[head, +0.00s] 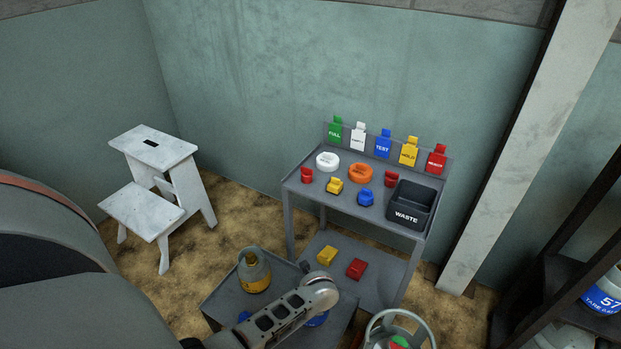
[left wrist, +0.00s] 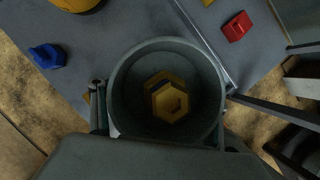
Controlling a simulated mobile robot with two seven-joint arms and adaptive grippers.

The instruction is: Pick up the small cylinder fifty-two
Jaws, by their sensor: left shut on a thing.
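My left gripper (left wrist: 160,115) is shut on the grey round collar of a small cylinder (left wrist: 166,45), with its fingers at either side of the collar. A hexagonal brass valve shows inside the collar. In the head view my left arm hides the gripper and most of this cylinder; a blue part of it (head: 317,319) shows below the arm. No number on it is readable. Whether it stands on the low grey table (head: 222,297) or is lifted cannot be told. My right gripper is in neither view.
Another cylinder with a yellow band (head: 254,272) stands on the low table, near a blue piece (head: 245,316). Behind is a grey bench (head: 312,189) with rings, coloured tags and a waste bin (head: 408,205).

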